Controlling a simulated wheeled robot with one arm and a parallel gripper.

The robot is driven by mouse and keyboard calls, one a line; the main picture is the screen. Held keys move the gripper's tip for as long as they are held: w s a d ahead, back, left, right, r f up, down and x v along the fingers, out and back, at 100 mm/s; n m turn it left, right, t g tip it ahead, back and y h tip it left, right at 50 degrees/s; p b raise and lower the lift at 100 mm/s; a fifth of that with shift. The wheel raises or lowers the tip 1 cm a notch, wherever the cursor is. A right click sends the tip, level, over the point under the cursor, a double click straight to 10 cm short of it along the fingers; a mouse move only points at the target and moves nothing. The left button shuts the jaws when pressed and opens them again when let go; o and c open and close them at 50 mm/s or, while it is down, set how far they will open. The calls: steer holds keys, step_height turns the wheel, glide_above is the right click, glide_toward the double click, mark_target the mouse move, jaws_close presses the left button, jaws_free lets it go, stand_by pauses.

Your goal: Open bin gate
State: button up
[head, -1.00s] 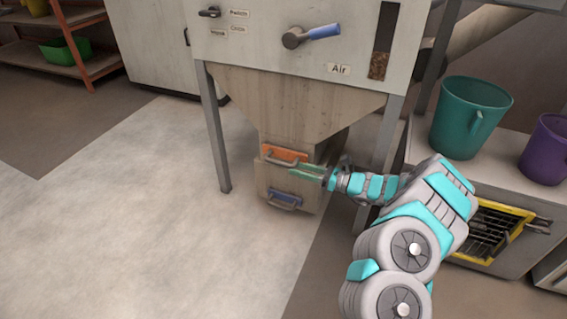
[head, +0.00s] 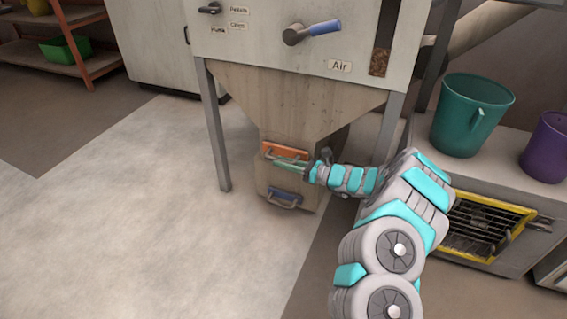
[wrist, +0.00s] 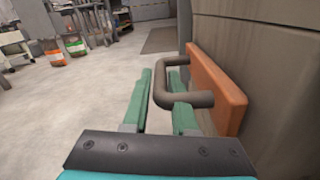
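The orange gate plate (head: 284,149) with a grey bar handle is low on the hopper's outlet box. In the wrist view the orange plate (wrist: 217,83) is at right, and its grey handle (wrist: 161,82) stands out toward the left. My gripper (wrist: 158,100) has its green fingers spread on either side of the handle's bar. The right finger reaches inside the handle loop, and the left finger is outside it. A gap seems to show between fingers and bar. In the head view my gripper (head: 290,164) is at the orange handle, which it partly covers.
A blue plate with a handle (head: 284,197) is just below. The hopper's metal legs (head: 217,130) stand either side. At right, a teal bucket (head: 470,115) and a purple bucket (head: 547,147) stand on a bench. The floor at left is clear.

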jaws_close()
stand_by(1.0)
